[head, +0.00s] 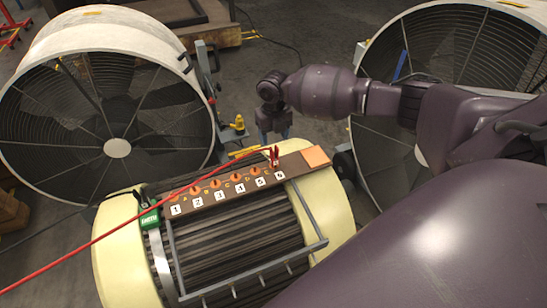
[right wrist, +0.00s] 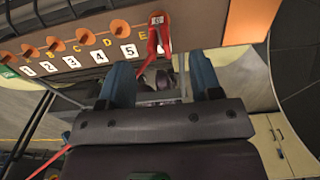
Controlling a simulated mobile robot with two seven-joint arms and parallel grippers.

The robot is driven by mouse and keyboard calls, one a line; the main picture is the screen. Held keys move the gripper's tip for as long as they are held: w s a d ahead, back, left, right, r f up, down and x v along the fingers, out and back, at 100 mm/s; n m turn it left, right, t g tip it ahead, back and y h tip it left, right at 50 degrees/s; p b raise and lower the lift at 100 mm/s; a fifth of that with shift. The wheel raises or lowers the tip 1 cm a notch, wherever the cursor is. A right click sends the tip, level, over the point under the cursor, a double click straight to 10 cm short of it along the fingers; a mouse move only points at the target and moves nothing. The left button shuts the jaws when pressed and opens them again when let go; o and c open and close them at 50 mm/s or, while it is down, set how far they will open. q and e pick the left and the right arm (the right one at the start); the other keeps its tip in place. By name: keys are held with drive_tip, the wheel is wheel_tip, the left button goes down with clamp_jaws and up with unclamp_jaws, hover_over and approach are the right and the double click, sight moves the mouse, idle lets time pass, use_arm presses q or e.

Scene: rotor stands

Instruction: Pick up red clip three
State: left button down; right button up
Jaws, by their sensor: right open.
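One red clip (head: 274,157) stands at the right end of the brown terminal board (head: 222,192), by the last numbered tag. A red cable runs from it to the lower left. In the right wrist view the red clip (right wrist: 155,38) sits over the last tag, ahead of and roughly between my fingers. My right gripper (head: 274,128) is open and empty, just behind the board near the clip. Its two blue fingers also show in the right wrist view (right wrist: 161,78), on either side of the clip's line, apart from it. My left gripper is not in view.
The board has orange terminals, numbered tags and an orange pad (head: 315,157). It lies across a cream-ended rotor (head: 328,208). A green earth clamp (head: 149,219) is at its left end. Large fans (head: 117,148) stand behind left and right. Grey floor shows between them.

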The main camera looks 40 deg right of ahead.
sight(274, 148)
wheel_tip(274, 148, down, 3)
drive_tip(key=shift+r, duration=0.1)
drive_tip(key=f, duration=0.2)
drive_tip(key=s+f, duration=0.1)
drive_tip(key=f, duration=0.1)
drive_tip(key=shift+a+f+b, duration=0.2)
drive_tip(key=shift+f+b, duration=0.1)
drive_tip(key=shift+b, duration=0.1)
drive_tip(key=shift+w+f, duration=0.15)
drive_tip(key=shift+f, duration=0.1)
drive_tip(key=shift+r, duration=0.1)
drive_tip(key=c, duration=1)
